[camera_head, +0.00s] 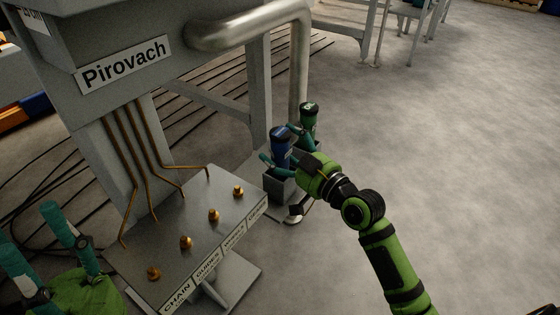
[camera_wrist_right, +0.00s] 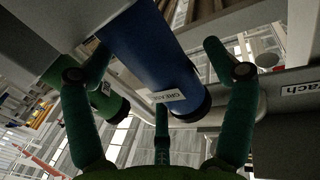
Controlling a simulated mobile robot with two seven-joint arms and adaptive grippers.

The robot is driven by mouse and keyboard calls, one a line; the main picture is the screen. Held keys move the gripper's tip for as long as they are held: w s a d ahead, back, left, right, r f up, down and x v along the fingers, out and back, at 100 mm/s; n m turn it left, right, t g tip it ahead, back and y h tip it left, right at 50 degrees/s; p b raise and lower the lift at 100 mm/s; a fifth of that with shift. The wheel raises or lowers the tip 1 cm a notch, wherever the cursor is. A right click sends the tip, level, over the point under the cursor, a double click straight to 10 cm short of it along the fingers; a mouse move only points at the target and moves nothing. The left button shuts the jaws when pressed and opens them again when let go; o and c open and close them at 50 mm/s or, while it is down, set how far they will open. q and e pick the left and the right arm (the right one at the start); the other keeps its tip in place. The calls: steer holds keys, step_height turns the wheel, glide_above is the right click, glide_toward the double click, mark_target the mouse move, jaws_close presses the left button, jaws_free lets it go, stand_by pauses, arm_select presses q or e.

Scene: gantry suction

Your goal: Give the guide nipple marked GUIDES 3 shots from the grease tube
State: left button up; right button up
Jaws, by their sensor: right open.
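The blue tube (camera_head: 281,140) stands upright in a grey holder (camera_head: 279,187) beside the lubrication block. My right gripper (camera_head: 279,147) is open, with its teal fingers on either side of the blue tube. The GUIDES nipple (camera_head: 186,242) is a brass fitting on the sloped block (camera_head: 200,190), second from the CHAIN end. My left gripper (camera_head: 35,232) is at the lower left, fingers apart and empty.
A green tube (camera_head: 309,114) stands just behind the blue one. Other brass nipples, such as the CHAIN one (camera_head: 154,273), line the block. Open floor (camera_head: 460,160) lies to the right.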

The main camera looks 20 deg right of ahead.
steer(key=shift+w, duration=0.15)
steer(key=c, duration=1.6)
steer(key=shift+o, duration=0.2)
steer(key=shift+r, duration=0.1)
steer(key=shift+r, duration=0.1)
